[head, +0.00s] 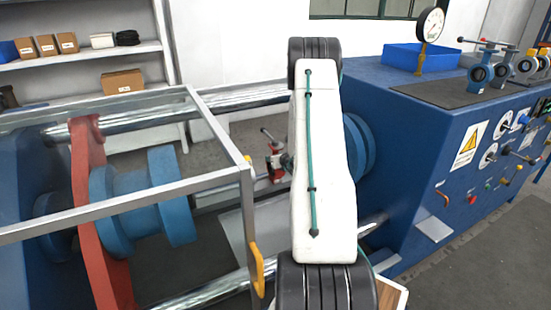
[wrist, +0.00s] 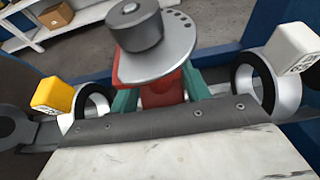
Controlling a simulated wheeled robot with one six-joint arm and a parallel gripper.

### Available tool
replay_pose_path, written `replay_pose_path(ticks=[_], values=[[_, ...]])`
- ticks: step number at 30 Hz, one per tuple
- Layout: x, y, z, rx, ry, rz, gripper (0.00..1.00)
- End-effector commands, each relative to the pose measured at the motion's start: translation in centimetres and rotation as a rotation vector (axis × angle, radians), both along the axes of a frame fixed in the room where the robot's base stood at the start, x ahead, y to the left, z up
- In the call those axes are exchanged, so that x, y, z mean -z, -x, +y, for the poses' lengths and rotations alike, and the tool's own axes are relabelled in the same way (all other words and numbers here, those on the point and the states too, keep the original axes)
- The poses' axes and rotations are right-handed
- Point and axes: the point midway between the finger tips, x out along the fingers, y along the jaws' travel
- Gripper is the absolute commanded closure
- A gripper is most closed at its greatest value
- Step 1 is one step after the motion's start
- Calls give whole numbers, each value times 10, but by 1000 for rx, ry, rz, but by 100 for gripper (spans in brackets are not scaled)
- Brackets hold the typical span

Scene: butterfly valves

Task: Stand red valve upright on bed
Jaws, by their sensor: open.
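The red valve (wrist: 163,88) shows in the wrist view between the two teal fingers of my gripper (wrist: 160,92). A grey disc with a dark round knob faces the camera and covers much of its body. The jaws are open, with a finger on each side of the red body; I cannot tell whether they touch it. In the head view the red valve (head: 275,167) shows just left of my white arm, with a red-tipped lever. My gripper is mostly hidden there. The pale grey bed plate (head: 237,236) lies below, and whether the valve touches it is unclear.
A clear guard with a metal frame (head: 206,108) stands at left, over a red plate (head: 87,170) and blue flanges (head: 115,210). Chrome bars (head: 200,292) run across. At right, a blue bench (head: 400,130) carries a gauge (head: 430,24), a blue bin and several valves.

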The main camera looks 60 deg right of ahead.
Motion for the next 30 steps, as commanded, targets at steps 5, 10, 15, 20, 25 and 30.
replay_pose_path(ticks=[5,10,15,20,25,30], values=[[1,1,0,0,0,0,53],[1,1,1,0,0,0,53],[1,1,1,0,0,0,39],[1,1,1,0,0,0,27],[3,3,2,1,-5,4,27],[-6,17,8,3,-2,2,27]])
